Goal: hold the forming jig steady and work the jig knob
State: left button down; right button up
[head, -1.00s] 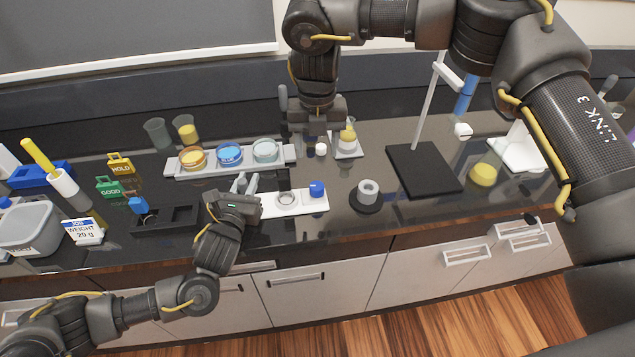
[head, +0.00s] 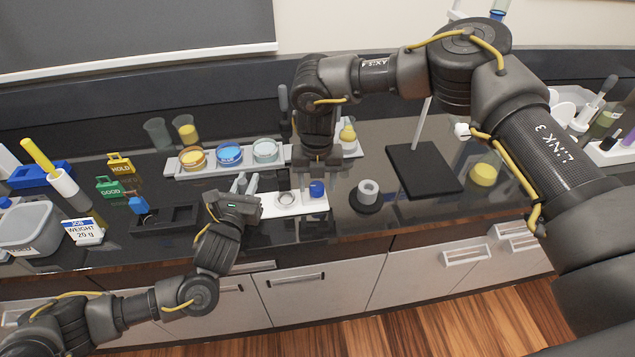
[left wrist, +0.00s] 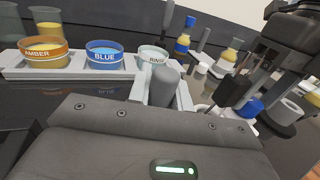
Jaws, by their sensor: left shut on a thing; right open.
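The forming jig (head: 273,207) is a white plate with a clear ring on it, lying on the dark bench. Its blue jig knob (head: 317,188) stands at the right end. My left gripper (head: 246,184) is shut on the jig's left end. In the left wrist view, the left gripper (left wrist: 160,90) hides part of the jig (left wrist: 184,97), and the blue knob (left wrist: 249,107) shows beyond it. My right gripper (head: 318,172) is open, pointing down just behind and above the knob. In the left wrist view, the right gripper's dark fingers (left wrist: 240,92) are close to the knob; contact is unclear.
A rack with amber (head: 192,157), blue (head: 229,153) and rinse (head: 265,150) dishes stands behind the jig. A grey ring on a dark disc (head: 367,192) is to the right, beside a black stand base (head: 423,168). A black tray (head: 178,220) lies left.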

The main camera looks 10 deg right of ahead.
pick_arm(q)
jog(key=shift+f, duration=0.1)
pick_arm(e)
jog(key=shift+f, duration=0.25)
jog(key=c, duration=1)
jog(key=shift+n, duration=0.5)
jog(key=o, duration=1)
jog(key=shift+r, duration=0.15)
